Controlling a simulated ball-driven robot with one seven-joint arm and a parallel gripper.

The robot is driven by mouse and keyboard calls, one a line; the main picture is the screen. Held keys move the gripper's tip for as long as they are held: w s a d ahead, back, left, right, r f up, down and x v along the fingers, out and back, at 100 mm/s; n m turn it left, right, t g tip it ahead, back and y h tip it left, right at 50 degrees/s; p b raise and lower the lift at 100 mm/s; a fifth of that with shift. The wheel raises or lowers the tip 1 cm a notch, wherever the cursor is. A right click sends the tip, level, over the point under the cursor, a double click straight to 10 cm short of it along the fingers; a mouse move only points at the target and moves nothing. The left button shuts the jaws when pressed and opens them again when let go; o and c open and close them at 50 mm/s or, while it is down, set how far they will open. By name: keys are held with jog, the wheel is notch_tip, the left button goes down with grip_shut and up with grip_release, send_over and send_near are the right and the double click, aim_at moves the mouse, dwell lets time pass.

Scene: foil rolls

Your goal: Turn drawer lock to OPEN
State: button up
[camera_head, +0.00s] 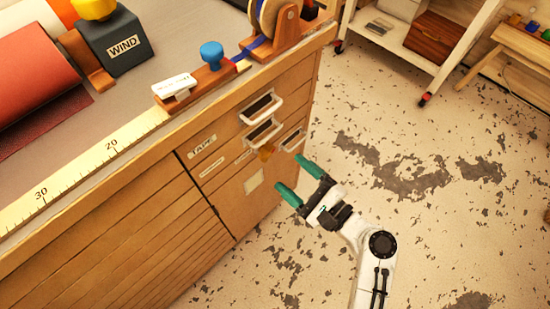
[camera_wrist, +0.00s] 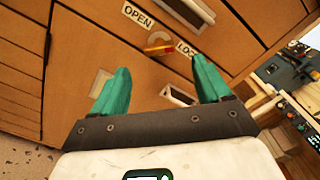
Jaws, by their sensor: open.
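The drawer lock (camera_wrist: 158,47) is a small yellow and orange-red knob on the wooden cabinet front. An OPEN label (camera_wrist: 138,15) sits up and left of it, and a LOCK label (camera_wrist: 186,49) sits just right. The knob's bar lies roughly sideways with one end near LOCK; its exact pointing is hard to tell. In the head view the lock (camera_head: 266,152) shows as a small amber shape below the drawer handles. My gripper (camera_head: 290,172), with green fingers, is open and empty in front of the cabinet. In the wrist view its fingertips (camera_wrist: 160,66) stand either side below the knob, apart from it.
White drawer handles (camera_head: 262,108) stick out above and beside the lock. The workbench top (camera_head: 180,50) carries a ruler (camera_head: 110,145), a WIND block (camera_head: 120,45) and rolls. A wheeled shelf (camera_head: 415,45) stands at the back. The floor right of the cabinet is clear.

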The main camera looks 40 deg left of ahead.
aim_at(270, 156)
jog(key=a, duration=0.6)
jog(key=shift+w+a+b, duration=0.25)
jog(key=shift+a+b, duration=0.05)
jog(key=shift+a, duration=0.1)
jog(key=shift+c, duration=0.2)
jog(key=c, duration=1)
jog(key=shift+f, duration=0.1)
jog(key=shift+f+n+b, duration=0.15)
jog(key=shift+n+b, duration=3.3)
jog(key=shift+n, duration=1.05)
jog(key=shift+f+n+b, duration=0.1)
jog(key=shift+n+b, duration=3.3)
jog(key=shift+n, duration=1.1)
